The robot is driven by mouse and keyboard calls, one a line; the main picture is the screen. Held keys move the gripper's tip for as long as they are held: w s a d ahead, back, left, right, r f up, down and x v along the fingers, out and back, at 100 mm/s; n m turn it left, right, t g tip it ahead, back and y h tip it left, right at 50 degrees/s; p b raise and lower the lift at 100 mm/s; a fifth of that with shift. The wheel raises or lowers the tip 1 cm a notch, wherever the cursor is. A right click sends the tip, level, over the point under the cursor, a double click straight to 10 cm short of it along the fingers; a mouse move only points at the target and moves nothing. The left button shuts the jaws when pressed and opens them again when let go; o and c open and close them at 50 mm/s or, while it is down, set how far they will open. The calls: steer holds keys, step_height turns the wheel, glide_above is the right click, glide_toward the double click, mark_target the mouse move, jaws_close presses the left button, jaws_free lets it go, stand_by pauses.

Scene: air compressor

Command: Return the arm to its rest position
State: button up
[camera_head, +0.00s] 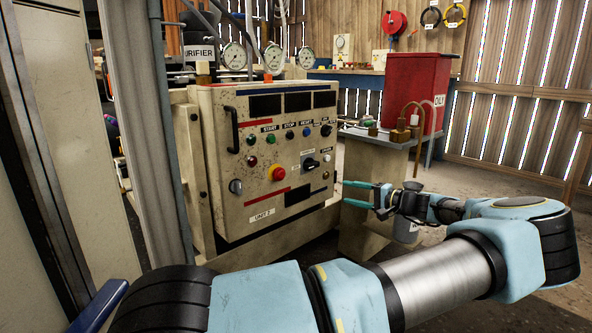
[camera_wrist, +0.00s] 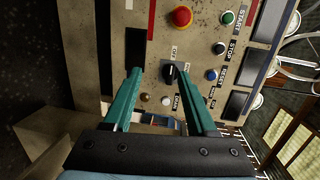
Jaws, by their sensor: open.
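My gripper (camera_head: 362,196) has two teal fingers, apart and empty, in front of the right side of the control panel. In the wrist view my gripper (camera_wrist: 160,78) shows its fingers pointing at the panel, with a black rotary knob (camera_wrist: 170,72) seen between them. The control panel (camera_head: 230,185) is a beige box with buttons, dark displays and a red emergency button (camera_head: 277,173). The same knob shows in the head view (camera_head: 310,162). My blue arm stretches across the bottom and right of the head view. I cannot tell the exact gap between fingertips and panel.
A red container (camera_head: 415,90) stands on the bench behind to the right, near brass fittings (camera_head: 400,134). A grey post (camera_head: 140,130) stands close on the left. Open floor shows at the right.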

steer(key=s+a+f+n+g+h, duration=0.1)
steer(key=s+a+f+n+g, duration=0.15)
steer(key=a, duration=0.45)
steer(key=s+a+f+n+g+h, duration=0.1)
steer(key=s+a+g+h, duration=0.1)
steer(key=a+g, duration=0.35)
steer(key=s+a+f+n+g+h, duration=0.1)
steer(key=s+a+f, duration=0.15)
steer(key=a, duration=0.65)
steer(key=s+a+r+n+h+p, duration=0.1)
steer(key=s+r+h, duration=0.35)
steer(key=s, duration=0.65)
steer(key=s+a+r+n+h, duration=0.1)
steer(key=s+r+h, duration=0.4)
steer(key=s, duration=0.6)
step_height(320, 180, up, 39)
steer(key=p, duration=3.8)
steer(key=shift+f+y, duration=0.15)
steer(key=shift+y, duration=0.2)
steer(key=shift+s+a, duration=0.1)
